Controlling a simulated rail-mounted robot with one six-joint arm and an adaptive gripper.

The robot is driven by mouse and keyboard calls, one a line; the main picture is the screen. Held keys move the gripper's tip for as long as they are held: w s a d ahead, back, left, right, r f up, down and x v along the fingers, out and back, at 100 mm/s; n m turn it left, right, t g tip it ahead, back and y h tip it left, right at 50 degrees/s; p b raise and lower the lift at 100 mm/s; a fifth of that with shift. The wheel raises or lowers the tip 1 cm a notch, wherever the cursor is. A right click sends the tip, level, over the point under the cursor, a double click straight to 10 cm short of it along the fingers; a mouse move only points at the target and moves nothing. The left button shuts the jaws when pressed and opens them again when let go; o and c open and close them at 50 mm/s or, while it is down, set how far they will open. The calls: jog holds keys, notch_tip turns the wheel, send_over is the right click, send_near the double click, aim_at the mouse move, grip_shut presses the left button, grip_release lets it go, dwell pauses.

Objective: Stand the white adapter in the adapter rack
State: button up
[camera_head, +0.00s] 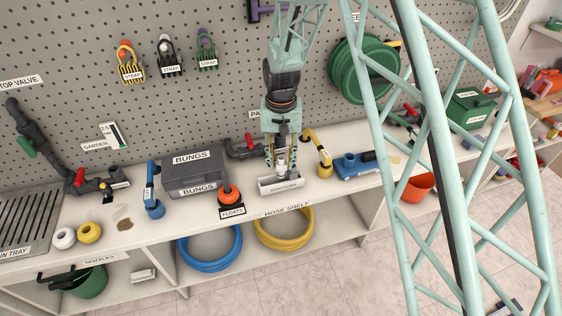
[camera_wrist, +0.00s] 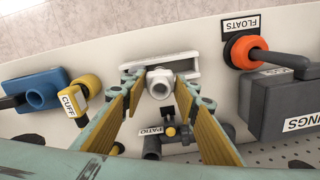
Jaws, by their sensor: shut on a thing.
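The white adapter (camera_wrist: 160,82) is between the yellow-padded fingertips of my gripper (camera_wrist: 161,88), which is shut on it. In the head view my gripper (camera_head: 281,163) points down over the adapter rack (camera_head: 282,186), a small white labelled holder on the bench. The adapter rack also shows in the wrist view (camera_wrist: 182,58), just beyond the adapter. The adapter looks upright, with its round open end facing the wrist camera. It overlaps the rack in both views; I cannot tell whether its lower end is inside the rack or just above it.
The orange float (camera_head: 231,196) and grey bungs box (camera_head: 194,171) stand left of the rack. A yellow cuff tool (camera_head: 323,165) and blue fitting (camera_head: 350,163) stand to the right. A dark pipe with a red handle (camera_head: 246,146) is behind. The bench's front edge is close to the rack.

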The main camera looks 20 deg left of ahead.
jog(key=o, duration=0.9)
jog(key=shift+r, duration=0.1)
jog(key=shift+r+p, duration=1.15)
jog(key=shift+r, duration=1.25)
jog(key=shift+r, duration=0.15)
jog(key=shift+r, duration=5.85)
